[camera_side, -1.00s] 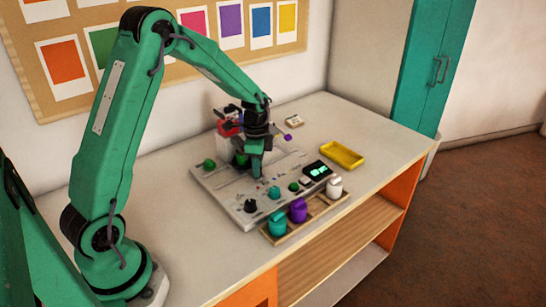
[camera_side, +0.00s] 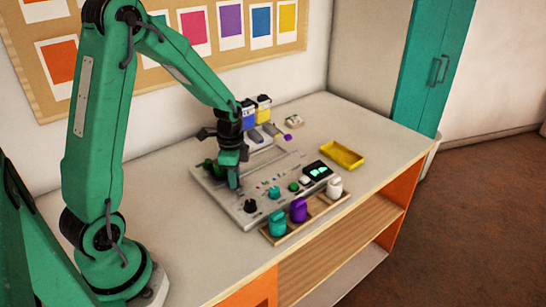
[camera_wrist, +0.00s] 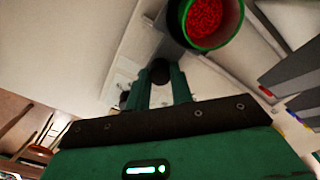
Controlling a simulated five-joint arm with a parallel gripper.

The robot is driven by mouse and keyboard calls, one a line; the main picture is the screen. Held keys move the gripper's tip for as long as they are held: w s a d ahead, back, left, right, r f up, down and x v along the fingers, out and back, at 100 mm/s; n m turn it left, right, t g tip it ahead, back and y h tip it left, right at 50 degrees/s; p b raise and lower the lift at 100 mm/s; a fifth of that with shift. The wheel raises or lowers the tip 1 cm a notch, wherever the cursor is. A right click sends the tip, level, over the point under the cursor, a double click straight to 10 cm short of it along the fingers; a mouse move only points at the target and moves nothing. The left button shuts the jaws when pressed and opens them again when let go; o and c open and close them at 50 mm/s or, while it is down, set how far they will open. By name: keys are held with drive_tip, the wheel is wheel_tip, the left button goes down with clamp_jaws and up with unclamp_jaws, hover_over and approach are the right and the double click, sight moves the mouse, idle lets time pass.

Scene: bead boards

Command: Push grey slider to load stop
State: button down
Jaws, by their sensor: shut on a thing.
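The grey control board (camera_side: 222,200) lies on the bench. My gripper (camera_side: 234,184) is low over its left part and points down. In the wrist view my gripper (camera_wrist: 160,84) has its two green fingers closed on a dark round knob (camera_wrist: 160,70), which I take to be the grey slider's. In the side view the fingers hide the slider. A green cup of red beads (camera_wrist: 206,18) stands beside the fingers, close to the knob. I cannot pick out the load stop.
A black knob (camera_side: 250,206), a teal knob (camera_side: 274,192) and a display (camera_side: 318,170) are on the board. Teal (camera_side: 277,224), purple (camera_side: 298,211) and white (camera_side: 334,188) jars stand in a wooden rack in front. A yellow tray (camera_side: 341,158) is to the right. Blue (camera_side: 249,115) and yellow (camera_side: 263,109) containers stand behind.

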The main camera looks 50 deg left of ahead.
drive_tip(key=shift+s, duration=0.55)
drive_tip(key=c, duration=1.2)
unclamp_jaws()
drive_tip(key=shift+w, duration=0.1)
drive_tip(key=shift+r, duration=0.9)
wheel_tip(320, 180, up, 6)
drive_tip(key=shift+f, duration=0.1)
